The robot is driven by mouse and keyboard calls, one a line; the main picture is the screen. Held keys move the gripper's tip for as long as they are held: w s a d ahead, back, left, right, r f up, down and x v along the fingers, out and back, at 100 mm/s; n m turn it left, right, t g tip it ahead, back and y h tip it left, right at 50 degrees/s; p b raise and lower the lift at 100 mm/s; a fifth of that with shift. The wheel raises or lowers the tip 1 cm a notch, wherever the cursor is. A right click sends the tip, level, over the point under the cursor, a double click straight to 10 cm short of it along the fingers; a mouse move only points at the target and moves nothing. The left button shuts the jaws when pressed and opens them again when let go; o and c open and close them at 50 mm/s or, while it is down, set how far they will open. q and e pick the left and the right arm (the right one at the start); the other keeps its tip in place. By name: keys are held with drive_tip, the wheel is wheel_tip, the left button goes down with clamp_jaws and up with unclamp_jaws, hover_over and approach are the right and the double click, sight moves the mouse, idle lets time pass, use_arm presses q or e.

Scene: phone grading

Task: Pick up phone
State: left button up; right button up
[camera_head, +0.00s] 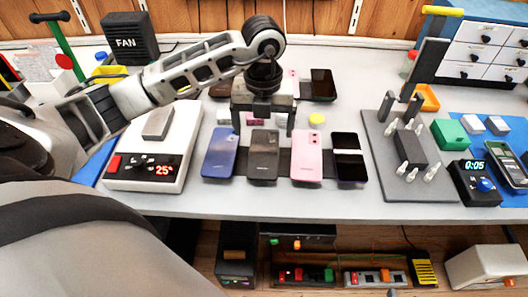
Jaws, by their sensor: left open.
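Several phones lie in a front row on a dark mat: a blue phone (220,153), a dark grey phone (263,160), a pink phone (307,160) and a black phone (350,165) with a white band across its screen. My left gripper (263,128) points down, open, around the top end of the dark grey phone as seen in the picture. Its fingers show left and right of that phone, and I see nothing held. I cannot tell its height over the phones. Another black phone (322,85) lies farther back; other items there are partly hidden by my gripper. My right gripper is not in view.
A white scale (190,150) with a red display stands left of the phones. A grey fixture (405,155) with upright pegs stands to the right, beside a timer (475,183) and a green box (449,134). A fan box (130,37) and drawers (483,50) are behind. The front table strip is clear.

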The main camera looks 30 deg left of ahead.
sight(264, 152)
use_arm(q)
drive_tip(key=shift+d+f, duration=0.1)
drive_tip(key=shift+f, duration=3.1)
drive_tip(key=shift+c, duration=0.3)
drive_tip(key=c, duration=1.1)
